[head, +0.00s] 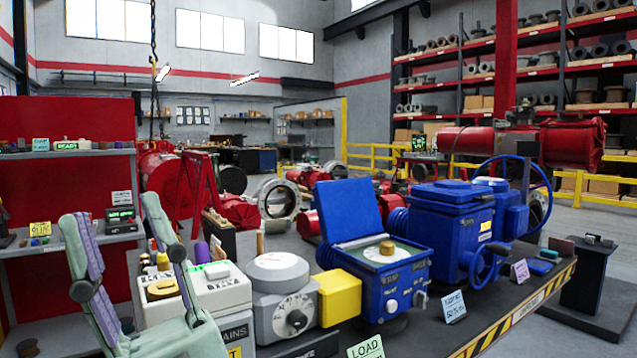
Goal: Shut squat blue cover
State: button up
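The squat blue cover (350,209) stands raised, tilted up at the back of a low blue actuator box (372,297).
A grey dial unit (283,309) and yellow block (339,298) stand left of the open box. A larger blue actuator (450,215) with a handwheel (487,262) stands close on its right. Small signs (454,307) line the bench's front. Open air lies above the dial unit.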

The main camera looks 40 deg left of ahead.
aim_at(348, 209)
jog(key=k+j, duration=0.15)
jog(key=j, duration=0.2)
jog(key=k+j, duration=0.2)
jog(key=j, duration=0.15)
jog(key=k+j+z, duration=0.1)
jog(key=j, duration=1.5)
jog(key=z, duration=0.05)
